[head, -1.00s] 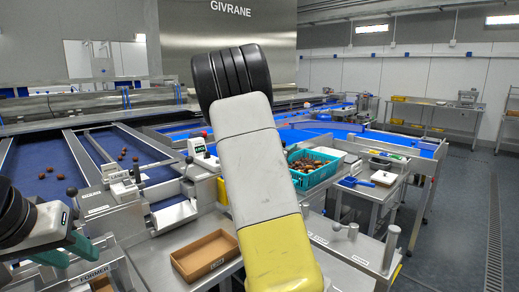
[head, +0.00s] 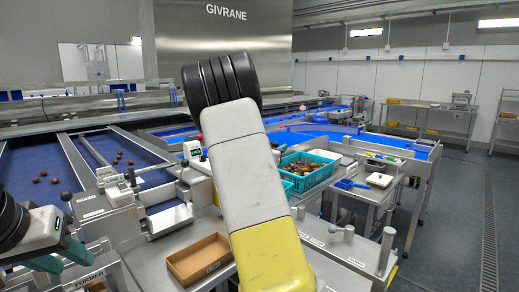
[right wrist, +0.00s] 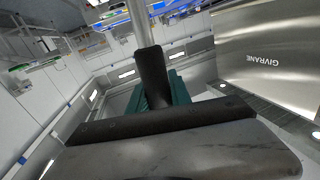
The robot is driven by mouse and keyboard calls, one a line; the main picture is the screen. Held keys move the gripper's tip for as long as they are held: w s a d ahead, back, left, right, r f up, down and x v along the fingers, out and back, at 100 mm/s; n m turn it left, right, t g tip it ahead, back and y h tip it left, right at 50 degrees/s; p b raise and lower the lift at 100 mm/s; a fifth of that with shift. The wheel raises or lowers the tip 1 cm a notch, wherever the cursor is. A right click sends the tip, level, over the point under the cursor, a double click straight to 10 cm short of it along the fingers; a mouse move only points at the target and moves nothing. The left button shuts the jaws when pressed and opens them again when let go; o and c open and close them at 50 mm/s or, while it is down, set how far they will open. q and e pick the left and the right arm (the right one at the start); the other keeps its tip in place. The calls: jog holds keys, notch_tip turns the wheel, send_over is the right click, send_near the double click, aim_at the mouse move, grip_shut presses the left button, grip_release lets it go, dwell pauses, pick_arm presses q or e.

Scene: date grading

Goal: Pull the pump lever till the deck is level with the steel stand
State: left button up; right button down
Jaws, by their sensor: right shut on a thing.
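In the right wrist view, my right gripper (right wrist: 176,92), with teal fingers, is shut around a black grip (right wrist: 150,75). A grey rod (right wrist: 140,25) runs up from this grip; it looks like the pump lever. In the head view my right arm fills the middle and hides the right gripper and the lever. My left gripper (head: 62,255), with teal fingers, is at the lower left edge, partly cut off; its opening is unclear. I cannot tell the deck and the steel stand apart with certainty, nor their height difference.
An open brown carton (head: 200,280) lies on steel at lower middle. A teal crate (head: 308,184) of dates and a white-topped scale (head: 379,180) stand right of my arm. Blue belts with dates lie at left. The floor (head: 450,225) at right is clear.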

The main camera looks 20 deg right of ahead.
jog(key=shift+w+a+n, duration=0.35)
jog(key=shift+w+n, duration=0.05)
jog(key=shift+w, duration=0.35)
jog(key=shift+w+a+n, duration=0.3)
jog(key=shift+w+n, duration=0.1)
jog(key=shift+w, duration=0.4)
jog(key=w, duration=0.1)
jog(key=w+a+n, duration=0.1)
jog(key=w+n, duration=0.1)
jog(key=shift+w+a+f+g+y, duration=0.3)
jog(key=shift+w+a+f+y, duration=0.05)
jog(key=shift+f+y, duration=0.05)
jog(key=shift+w, duration=0.1)
jog(key=shift+w+a+f+n+g, duration=0.1)
jog(key=shift+w+a+f+n, duration=0.2)
jog(key=shift+w, duration=0.25)
jog(key=shift+w+a+f+n+g, duration=0.1)
jog(key=shift+w+a+f+n, duration=0.2)
jog(key=shift+w, duration=0.3)
jog(key=shift+w+a+f+n+g, duration=0.1)
jog(key=shift+w+a+f+n, duration=0.15)
jog(key=shift+w+n, duration=0.25)
jog(key=shift+w, duration=0.15)
